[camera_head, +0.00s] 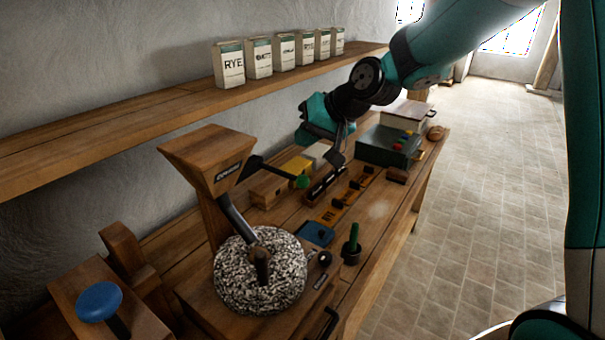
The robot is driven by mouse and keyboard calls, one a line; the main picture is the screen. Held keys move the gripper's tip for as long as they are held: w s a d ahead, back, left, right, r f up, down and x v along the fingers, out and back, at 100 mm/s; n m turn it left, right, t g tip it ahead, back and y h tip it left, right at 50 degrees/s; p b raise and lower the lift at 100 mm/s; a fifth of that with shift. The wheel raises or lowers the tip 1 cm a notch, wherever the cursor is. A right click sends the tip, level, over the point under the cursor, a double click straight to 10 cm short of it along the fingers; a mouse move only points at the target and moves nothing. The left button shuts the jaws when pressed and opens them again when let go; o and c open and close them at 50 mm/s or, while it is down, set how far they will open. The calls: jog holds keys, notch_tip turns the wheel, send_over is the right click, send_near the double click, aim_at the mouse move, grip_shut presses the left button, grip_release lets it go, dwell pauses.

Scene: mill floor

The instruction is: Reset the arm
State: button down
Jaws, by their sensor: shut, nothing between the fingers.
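My arm, teal and black, comes in from the upper right and reaches over the back half of the workbench (160,250). My gripper (337,157) hangs at its end, above the middle of the bench, pointing down. It is shut and holds nothing that I can see. It is near a dark tray (322,187) and a green-knobbed lever (301,181); I cannot tell the exact gap to them.
A wooden hopper (207,155) and speckled millstone (262,290) stand at the near left. A shelf (120,115) with several flour bags (230,65) runs along the wall. A green box (388,148) sits at the back. Open tiled floor (465,190) lies right.

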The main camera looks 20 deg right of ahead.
dwell(0.4)
jog(key=s+a+f+n+g+b, duration=0.1)
jog(key=s+f+n+g+b, duration=0.1)
jog(key=s, duration=0.8)
jog(key=s+a+f+n+g+h+b, duration=0.1)
jog(key=s+a+f+n+g+b, duration=0.1)
jog(key=s, duration=0.8)
jog(key=s+a+f+n+g+h+b, duration=0.1)
jog(key=s+a+f+n+g+b, duration=0.1)
jog(key=s, duration=0.9)
jog(key=shift+f+n+g+b, duration=0.4)
jog(key=shift+f+n+b, duration=0.2)
jog(key=shift+n+b, duration=0.45)
